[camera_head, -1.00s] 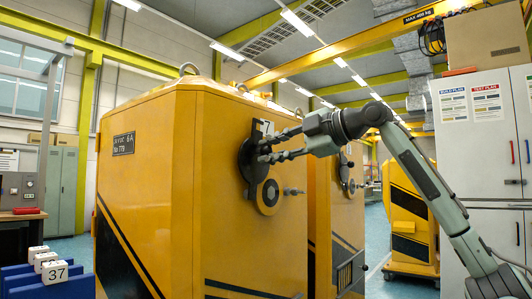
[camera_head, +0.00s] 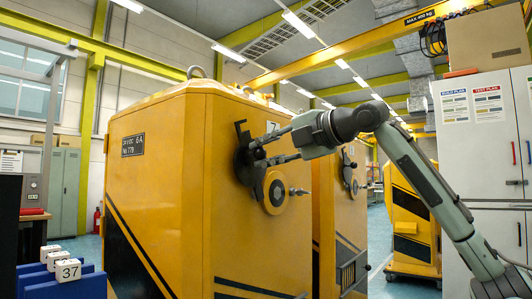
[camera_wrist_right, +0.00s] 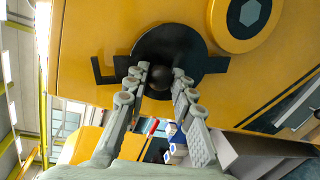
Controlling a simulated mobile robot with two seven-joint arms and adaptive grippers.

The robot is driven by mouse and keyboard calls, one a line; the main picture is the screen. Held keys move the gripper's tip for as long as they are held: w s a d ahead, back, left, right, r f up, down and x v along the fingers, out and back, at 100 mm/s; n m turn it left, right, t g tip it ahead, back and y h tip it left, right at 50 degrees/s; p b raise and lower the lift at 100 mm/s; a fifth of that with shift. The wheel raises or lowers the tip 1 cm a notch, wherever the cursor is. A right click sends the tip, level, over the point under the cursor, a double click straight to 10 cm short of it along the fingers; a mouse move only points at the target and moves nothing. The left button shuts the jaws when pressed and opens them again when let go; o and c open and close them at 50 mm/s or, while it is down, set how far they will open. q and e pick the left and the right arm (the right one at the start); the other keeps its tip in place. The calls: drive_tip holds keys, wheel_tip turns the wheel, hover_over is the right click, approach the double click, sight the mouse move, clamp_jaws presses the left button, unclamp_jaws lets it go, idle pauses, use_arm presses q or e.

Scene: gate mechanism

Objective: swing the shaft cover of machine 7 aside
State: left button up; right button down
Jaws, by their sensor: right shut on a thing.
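Machine 7 is the large yellow cabinet (camera_head: 160,170). Its shaft cover is a dark plate (camera_head: 242,150) with a hooked end, on the face below the number plate (camera_head: 271,126); the cover also shows in the right wrist view (camera_wrist_right: 190,52). My right gripper (camera_head: 256,160) reaches in from the right, shut on the cover's dark knob (camera_wrist_right: 160,77), between its fingers in the wrist view. A yellow ring (camera_head: 268,203) with a dark hexagonal centre (camera_wrist_right: 250,13) sits below and right of the cover. My left gripper is not in view.
A second yellow machine (camera_head: 350,220) with a similar dark fitting (camera_head: 347,170) stands close behind on the right. White cabinets (camera_head: 485,140) stand at far right.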

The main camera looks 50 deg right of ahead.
drive_tip(key=c, duration=1.6)
unclamp_jaws()
drive_tip(key=shift+a, duration=0.1)
drive_tip(key=shift+o, duration=0.2)
drive_tip(key=shift+s+r, duration=0.15)
drive_tip(key=shift+s, duration=0.25)
drive_tip(key=s+r, duration=0.1)
drive_tip(key=s, duration=1)
drive_tip(key=shift+r, duration=0.4)
